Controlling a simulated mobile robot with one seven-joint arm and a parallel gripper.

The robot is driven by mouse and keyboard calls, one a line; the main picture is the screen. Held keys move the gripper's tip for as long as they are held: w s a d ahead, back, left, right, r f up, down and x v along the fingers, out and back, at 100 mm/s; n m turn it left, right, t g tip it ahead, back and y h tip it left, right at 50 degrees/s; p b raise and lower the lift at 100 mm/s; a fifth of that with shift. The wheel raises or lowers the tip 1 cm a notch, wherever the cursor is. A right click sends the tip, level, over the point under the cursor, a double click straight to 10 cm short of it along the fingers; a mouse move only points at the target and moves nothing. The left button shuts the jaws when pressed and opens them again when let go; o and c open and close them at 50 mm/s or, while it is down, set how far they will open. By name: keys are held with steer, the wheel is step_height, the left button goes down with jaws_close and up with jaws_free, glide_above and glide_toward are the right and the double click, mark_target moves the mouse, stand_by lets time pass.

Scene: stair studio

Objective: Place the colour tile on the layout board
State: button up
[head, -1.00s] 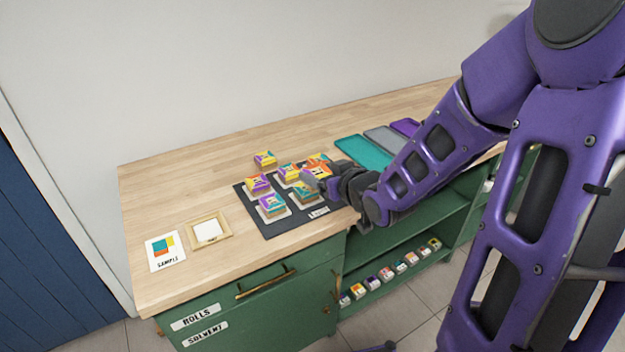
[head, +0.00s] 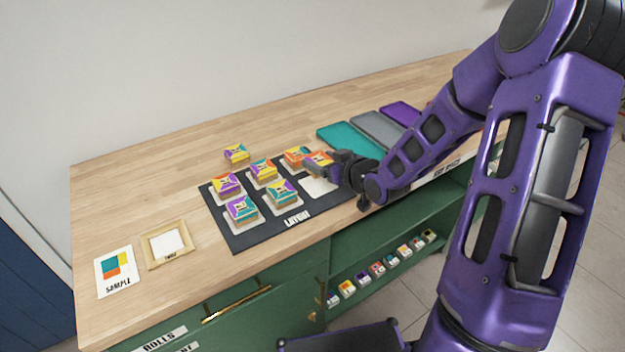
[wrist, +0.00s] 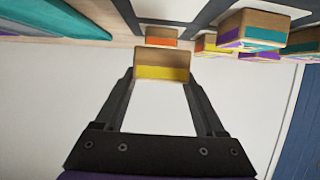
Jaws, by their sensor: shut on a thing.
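The dark layout board (head: 262,233) lies on the wooden bench with white squares in two rows. Several colour tiles sit on its squares, among them a purple and yellow one (head: 227,184) and a teal-topped one (head: 242,209). One white square (head: 318,187) at the front right is bare. My gripper (head: 332,160) is shut on a wooden-sided colour tile (head: 318,158) with yellow and orange on top, behind that bare square in the head view. The held tile also shows between the fingers in the wrist view (wrist: 162,66). Its underside clearance is hard to judge.
A loose tile (head: 237,154) lies on the wood behind the board. Teal (head: 350,140), grey and purple trays lie to the right. Several small blocks line the shelf below.

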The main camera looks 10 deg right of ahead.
mark_target(321, 187)
steer(key=shift+f+b, duration=0.35)
steer(key=shift+f, duration=1.9)
steer(key=shift+f, duration=0.2)
steer(key=o, duration=1.4)
steer(key=shift+c, duration=0.2)
steer(key=shift+r, duration=0.1)
steer(key=shift+r, duration=0.25)
steer(key=p+v, duration=0.1)
steer(key=v, duration=1.1)
steer(key=shift+f+p, duration=0.15)
steer(key=shift+p, duration=0.15)
